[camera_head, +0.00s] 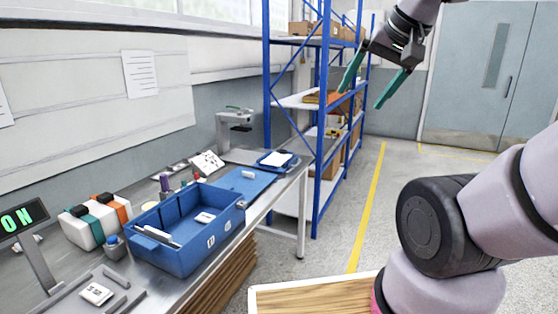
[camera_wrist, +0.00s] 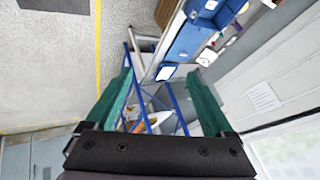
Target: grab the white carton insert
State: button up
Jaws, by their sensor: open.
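My gripper (camera_head: 360,98) is open and empty, raised in the air at the upper right, in front of the blue shelf rack. Its two green fingers are spread apart in the wrist view (camera_wrist: 160,82), with nothing between them close by. Several small white pieces could be the white carton insert, and I cannot tell which it is. A long white piece (camera_head: 158,236) and a small white block (camera_head: 205,217) are in the blue bin (camera_head: 178,258) on the bench. Another white piece (camera_head: 248,174) lies on a blue mat (camera_head: 237,185). My gripper is far from all of them.
The metal bench (camera_head: 190,296) runs along the left wall. An ON display (camera_head: 18,220), white-and-coloured devices (camera_head: 88,228) and a grey stand (camera_head: 235,125) are on it. The blue rack (camera_head: 325,100) stands past its far end. Floor right of the yellow line (camera_head: 368,210) is clear.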

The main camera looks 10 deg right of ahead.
aim_at(278, 159)
jog(key=i+l, duration=0.25)
jog(key=i, duration=0.3)
jog(key=i+l, duration=0.3)
jog(key=i, duration=0.2)
jog(key=i+l, duration=0.25)
jog(key=i, duration=0.3)
jog(key=i+l, duration=0.25)
jog(key=i, duration=0.25)
